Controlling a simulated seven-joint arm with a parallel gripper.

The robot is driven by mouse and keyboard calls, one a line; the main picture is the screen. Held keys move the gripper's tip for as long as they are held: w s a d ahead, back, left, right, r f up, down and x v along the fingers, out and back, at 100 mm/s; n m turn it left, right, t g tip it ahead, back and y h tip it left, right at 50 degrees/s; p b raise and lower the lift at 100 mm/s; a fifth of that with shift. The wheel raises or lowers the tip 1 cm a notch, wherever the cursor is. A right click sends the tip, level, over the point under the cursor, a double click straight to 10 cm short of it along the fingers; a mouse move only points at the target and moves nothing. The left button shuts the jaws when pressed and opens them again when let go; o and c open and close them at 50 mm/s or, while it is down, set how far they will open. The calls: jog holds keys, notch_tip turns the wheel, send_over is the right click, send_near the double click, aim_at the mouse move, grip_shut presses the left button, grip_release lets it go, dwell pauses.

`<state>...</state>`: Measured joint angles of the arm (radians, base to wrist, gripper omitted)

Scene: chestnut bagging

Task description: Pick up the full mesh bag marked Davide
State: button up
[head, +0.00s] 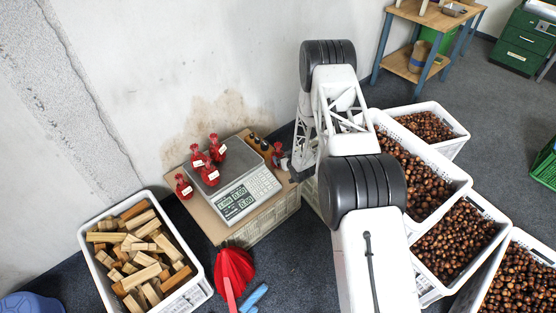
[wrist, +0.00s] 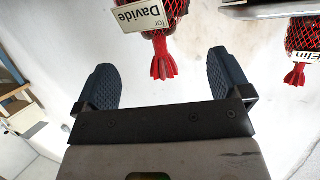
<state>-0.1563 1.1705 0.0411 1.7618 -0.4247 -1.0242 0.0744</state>
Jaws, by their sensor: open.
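A red mesh bag with a "for Davide" tag (wrist: 140,17) is at the top of the wrist view, with its gathered red tuft toward me. My gripper (wrist: 162,68) is open and empty. The tuft shows between its two dark fingers, with a gap on each side; I cannot tell how deep it lies between them. Another bag, marked "Elin" (wrist: 303,36), is to the right. In the head view a red bag (head: 277,157) stands right of the scale, close to the end of my arm. Its tag is not legible there, and my arm mostly hides my gripper.
Several tagged red bags (head: 210,176) stand on and beside the scale (head: 240,203), on a board-topped crate. A crate of wood blocks (head: 85,235) is at left. Crates of chestnuts (head: 459,181) are at right. A red item (head: 235,268) lies in front. A wall is behind.

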aim_at(279, 151)
jog(key=shift+x, duration=1)
jog(key=shift+w, duration=0.1)
jog(key=shift+x, duration=2.5)
jog(key=shift+r, duration=0.1)
jog(key=c, duration=1.5)
jog(key=shift+r, duration=0.2)
jog(key=shift+c, duration=0.2)
jog(key=shift+w+r, duration=0.1)
jog(key=shift+r, duration=4.75)
